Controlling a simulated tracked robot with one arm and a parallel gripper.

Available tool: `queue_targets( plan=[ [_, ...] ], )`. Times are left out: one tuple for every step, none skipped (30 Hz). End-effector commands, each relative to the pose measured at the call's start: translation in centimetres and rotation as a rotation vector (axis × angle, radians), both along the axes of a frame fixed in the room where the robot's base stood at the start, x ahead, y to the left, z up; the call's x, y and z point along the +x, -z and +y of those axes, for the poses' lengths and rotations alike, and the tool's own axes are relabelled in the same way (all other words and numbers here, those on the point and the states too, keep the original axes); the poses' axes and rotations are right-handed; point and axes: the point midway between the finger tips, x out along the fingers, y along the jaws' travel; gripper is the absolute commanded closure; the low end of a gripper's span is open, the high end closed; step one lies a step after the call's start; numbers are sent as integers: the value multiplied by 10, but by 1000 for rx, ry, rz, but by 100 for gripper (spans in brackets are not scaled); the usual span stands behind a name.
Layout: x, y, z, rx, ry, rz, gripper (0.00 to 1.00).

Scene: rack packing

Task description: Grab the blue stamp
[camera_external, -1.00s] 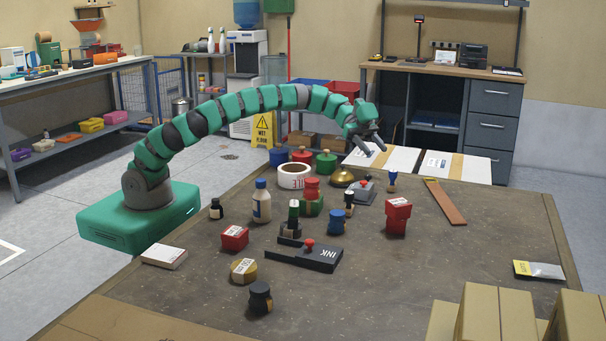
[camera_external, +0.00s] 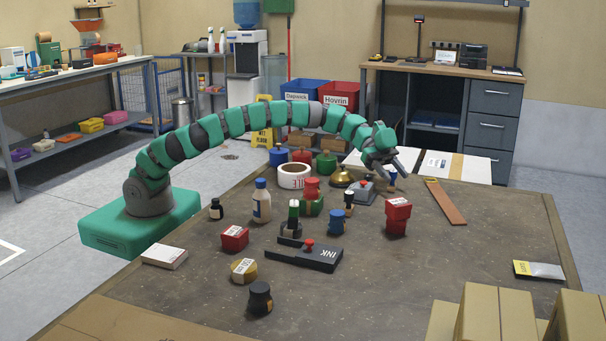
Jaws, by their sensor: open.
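A small upright blue piece with a pale band, which looks like the blue stamp (camera_external: 392,181), stands toward the back of the brown table. My gripper (camera_external: 392,171) is open, tilted downward, with its fingers right at this piece and partly covering it. I cannot tell whether the fingers are around it or just above it. A second blue piece (camera_external: 337,223), short and round, stands nearer the table's middle; its exact kind is hard to make out.
A grey stapler-like device (camera_external: 362,194) and a brass bell (camera_external: 342,178) stand left of my gripper. Stacked red boxes (camera_external: 397,217) stand in front. A brown ruler-like strip (camera_external: 446,202) lies to the right. The right-hand tabletop is mostly clear.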

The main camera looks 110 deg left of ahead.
Motion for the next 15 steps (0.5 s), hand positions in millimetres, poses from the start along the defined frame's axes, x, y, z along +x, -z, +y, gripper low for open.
queue_targets(
  plan=[
    [1, 1, -1, 0, -1, 0, 50],
    [1, 0, -1, 0, -1, 0, 50],
    [1, 0, -1, 0, -1, 0, 50],
    [1, 0, 0, 0, -1, 0, 50],
    [1, 0, 0, 0, -1, 0, 50],
    [1, 0, 0, 0, -1, 0, 50],
    [1, 0, 0, 0, -1, 0, 59],
    [1, 0, 0, 0, -1, 0, 67],
    [1, 0, 0, 0, -1, 0, 78],
    [1, 0, 0, 0, -1, 0, 86],
    [1, 0, 0, 0, -1, 0, 95],
    [1, 0, 0, 0, -1, 0, 97],
    [1, 0, 0, 0, -1, 0, 97],
    [1, 0, 0, 0, -1, 0, 97],
    [1, 0, 0, 0, -1, 0, 97]
  ],
)
